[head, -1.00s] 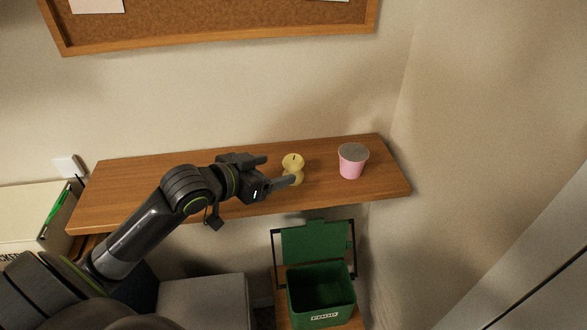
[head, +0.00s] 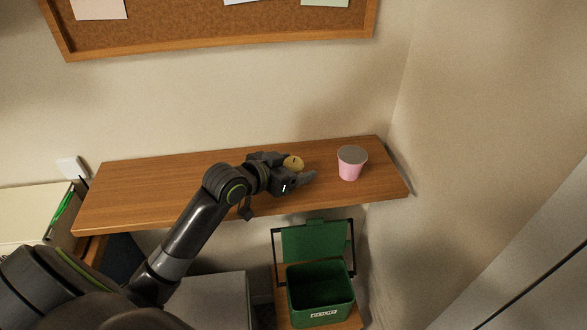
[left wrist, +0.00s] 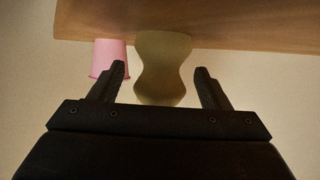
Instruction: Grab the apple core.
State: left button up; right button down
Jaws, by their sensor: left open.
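The apple core (head: 294,162) is yellowish with a pinched waist and stands on the wooden shelf (head: 140,193). My left gripper (head: 297,169) is open at the core and hides much of it in the head view. In the left wrist view the core (left wrist: 161,68) lies between the two spread fingers, with a gap on each side. The fingertips (left wrist: 160,70) reach about its waist, and the picture there is upside down. My right gripper is in neither view.
A pink cup (head: 350,164) with a grey top stands just right of the core on the shelf. Below the shelf is an open green bin (head: 320,292) with its lid raised. A wall rises behind the shelf. The shelf's left part is clear.

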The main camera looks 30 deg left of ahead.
pick_arm(q)
jog(key=shift+c, duration=0.2)
jog(key=c, duration=1)
jog(key=shift+r, duration=0.1)
